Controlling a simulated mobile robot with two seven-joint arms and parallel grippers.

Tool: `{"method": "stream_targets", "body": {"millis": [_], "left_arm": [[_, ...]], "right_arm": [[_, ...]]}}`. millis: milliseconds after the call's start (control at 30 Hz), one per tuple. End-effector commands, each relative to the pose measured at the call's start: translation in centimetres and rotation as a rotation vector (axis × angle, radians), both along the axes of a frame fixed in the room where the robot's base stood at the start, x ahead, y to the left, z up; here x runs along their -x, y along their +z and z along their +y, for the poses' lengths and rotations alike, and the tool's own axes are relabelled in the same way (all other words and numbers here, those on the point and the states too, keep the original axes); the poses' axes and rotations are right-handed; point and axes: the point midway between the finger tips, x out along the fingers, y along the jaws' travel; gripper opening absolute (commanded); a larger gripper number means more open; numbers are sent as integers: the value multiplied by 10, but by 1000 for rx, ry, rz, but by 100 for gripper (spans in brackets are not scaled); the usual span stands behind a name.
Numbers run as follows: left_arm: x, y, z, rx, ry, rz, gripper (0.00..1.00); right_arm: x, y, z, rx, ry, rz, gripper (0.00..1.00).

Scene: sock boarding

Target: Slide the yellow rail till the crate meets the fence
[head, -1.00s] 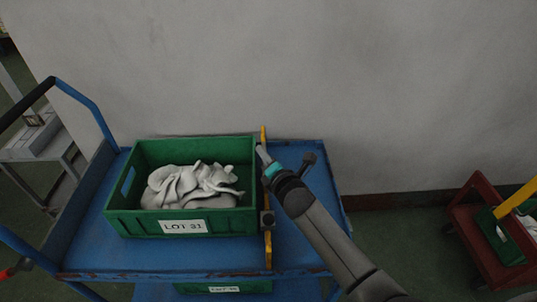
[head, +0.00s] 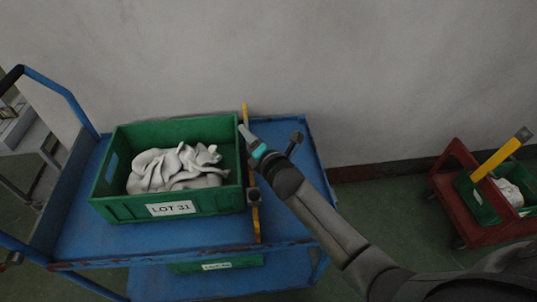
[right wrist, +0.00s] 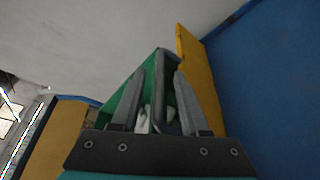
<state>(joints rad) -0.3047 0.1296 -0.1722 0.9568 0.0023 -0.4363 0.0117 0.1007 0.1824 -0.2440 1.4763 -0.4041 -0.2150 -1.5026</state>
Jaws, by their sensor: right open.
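The green crate (head: 120,206), labelled LOT 31, sits on the blue cart's top and holds white socks (head: 175,168). The yellow rail (head: 256,220) runs front to back along the crate's right side, with a dark block (head: 253,195) on it; any gap to the crate is too small to judge. My right gripper (head: 243,131) is at the far part of the rail, beside the crate's right wall. In the right wrist view its fingers (right wrist: 152,100) are apart, with the yellow rail (right wrist: 198,75) to their right. I cannot make out the fence. My left gripper is not in view.
A grey wall (head: 350,70) stands behind. Another green crate (head: 215,265) is on the lower shelf. A red cart (head: 470,222) stands at the right.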

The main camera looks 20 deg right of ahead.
Motion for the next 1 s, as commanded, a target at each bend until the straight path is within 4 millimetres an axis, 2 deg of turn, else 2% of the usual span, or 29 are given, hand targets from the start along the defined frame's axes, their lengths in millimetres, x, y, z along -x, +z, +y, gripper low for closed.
{"method": "stream_targets", "body": {"millis": [433,700,1000], "left_arm": [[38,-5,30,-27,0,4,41],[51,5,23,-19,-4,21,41],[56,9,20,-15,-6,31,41]], "right_arm": [[56,14,-5,1,0,2,45],[100,23,-9,0,0,2,45],[126,28,-12,0,0,0,45]]}}
